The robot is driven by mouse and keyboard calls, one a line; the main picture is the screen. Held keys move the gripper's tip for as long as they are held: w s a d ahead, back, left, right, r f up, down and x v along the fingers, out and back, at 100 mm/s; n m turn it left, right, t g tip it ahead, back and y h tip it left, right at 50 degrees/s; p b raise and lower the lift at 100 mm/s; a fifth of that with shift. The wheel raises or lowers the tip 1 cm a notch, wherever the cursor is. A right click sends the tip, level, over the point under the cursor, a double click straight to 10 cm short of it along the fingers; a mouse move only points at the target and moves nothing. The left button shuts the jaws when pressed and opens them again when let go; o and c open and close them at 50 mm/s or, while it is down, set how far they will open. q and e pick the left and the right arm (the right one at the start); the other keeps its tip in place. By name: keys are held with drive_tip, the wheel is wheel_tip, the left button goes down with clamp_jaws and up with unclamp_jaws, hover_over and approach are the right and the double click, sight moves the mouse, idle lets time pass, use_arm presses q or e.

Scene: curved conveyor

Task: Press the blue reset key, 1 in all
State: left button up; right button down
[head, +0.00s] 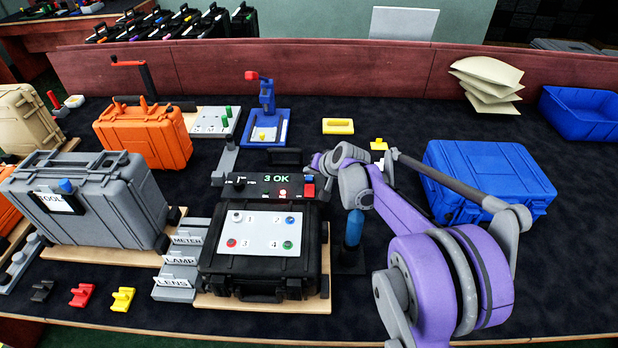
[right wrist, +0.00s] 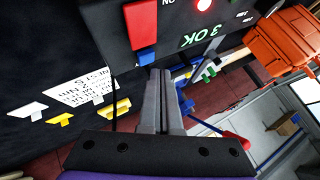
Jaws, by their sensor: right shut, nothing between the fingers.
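A black control box (head: 254,188) stands at the back of the black case with the white panel. Its display reads "3 OK" in green, and a red lamp (head: 283,193) is lit. At its right end is a red switch piece (head: 309,190) with a small blue key beside it. In the right wrist view the blue key (right wrist: 146,57) shows below the red piece (right wrist: 141,25). My right gripper (right wrist: 162,72) is shut and empty, its fingertips close to the blue key. I cannot tell whether they touch it. My left gripper is not in view.
The black case (head: 262,265) with numbered coloured buttons lies in front of the box. A blue bottle-like post (head: 353,228) stands to its right. A grey case (head: 90,210) is at left, an orange case (head: 145,135) behind it, and a blue case (head: 490,180) at right.

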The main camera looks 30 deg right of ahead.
drive_tip(key=shift+f, duration=0.15)
idle(0.4)
drive_tip(key=shift+f, duration=0.3)
drive_tip(key=shift+f+b, duration=0.4)
drive_tip(key=shift+b, duration=0.05)
idle(0.5)
idle(0.4)
drive_tip(key=shift+r+p, duration=0.6)
drive_tip(key=shift+r, duration=0.25)
drive_tip(key=shift+r+p, duration=1.8)
drive_tip(key=shift+r, duration=0.7)
